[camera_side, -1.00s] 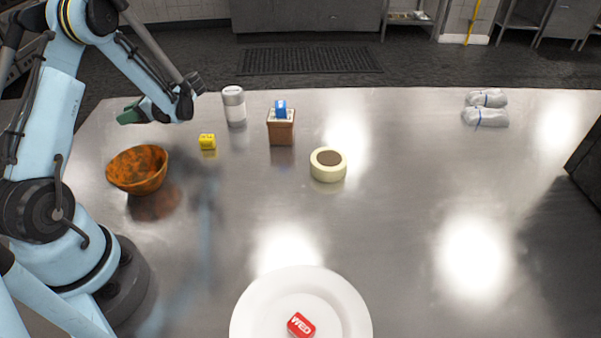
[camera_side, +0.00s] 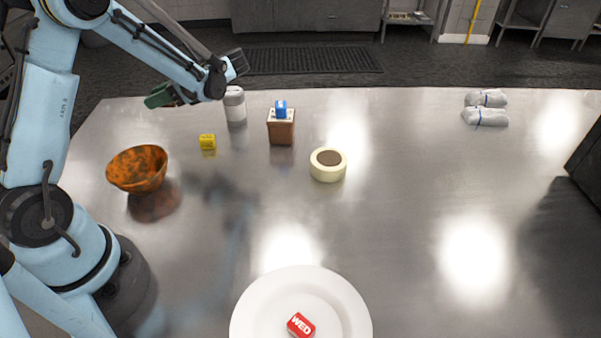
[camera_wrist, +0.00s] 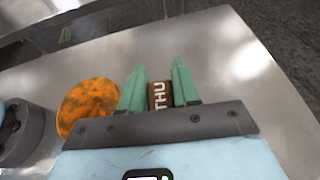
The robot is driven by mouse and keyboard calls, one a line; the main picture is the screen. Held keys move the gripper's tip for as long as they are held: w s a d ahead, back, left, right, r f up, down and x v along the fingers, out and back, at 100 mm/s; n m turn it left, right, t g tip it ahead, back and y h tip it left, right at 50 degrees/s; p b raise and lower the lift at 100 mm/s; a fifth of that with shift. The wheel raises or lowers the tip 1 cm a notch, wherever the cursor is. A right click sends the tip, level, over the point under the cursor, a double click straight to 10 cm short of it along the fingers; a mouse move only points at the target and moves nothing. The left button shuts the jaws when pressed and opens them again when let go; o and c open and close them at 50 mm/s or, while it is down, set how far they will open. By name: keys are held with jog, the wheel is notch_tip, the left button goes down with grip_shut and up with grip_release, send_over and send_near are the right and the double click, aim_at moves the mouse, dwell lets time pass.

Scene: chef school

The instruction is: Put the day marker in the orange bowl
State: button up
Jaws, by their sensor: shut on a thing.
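The day marker is a brown block lettered THU (camera_wrist: 160,97), held between my green fingers in the wrist view. My gripper (camera_wrist: 158,78) is shut on it. In the side view my gripper (camera_side: 163,95) is high over the table's back left, and the marker cannot be made out there. The orange bowl (camera_side: 137,168) with dark mottling stands at the table's left, nearer the camera than my gripper. In the wrist view the bowl (camera_wrist: 88,103) lies left of my fingers, apart from them.
A white plate (camera_side: 250,315) at the front holds a red WED block (camera_side: 301,325). The table's right middle is clear.

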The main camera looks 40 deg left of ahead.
jog(key=s+r+n+h, duration=0.3)
jog(key=n+h, duration=0.1)
jog(key=h, duration=0.2)
jog(key=n+t, duration=0.9)
jog(key=n, duration=1.5)
send_over(140, 168)
jog(key=s+d, duration=0.1)
jog(key=d, duration=0.4)
jog(key=f, duration=0.1)
jog(key=shift+f, duration=5.05)
jog(key=o, duration=1.1)
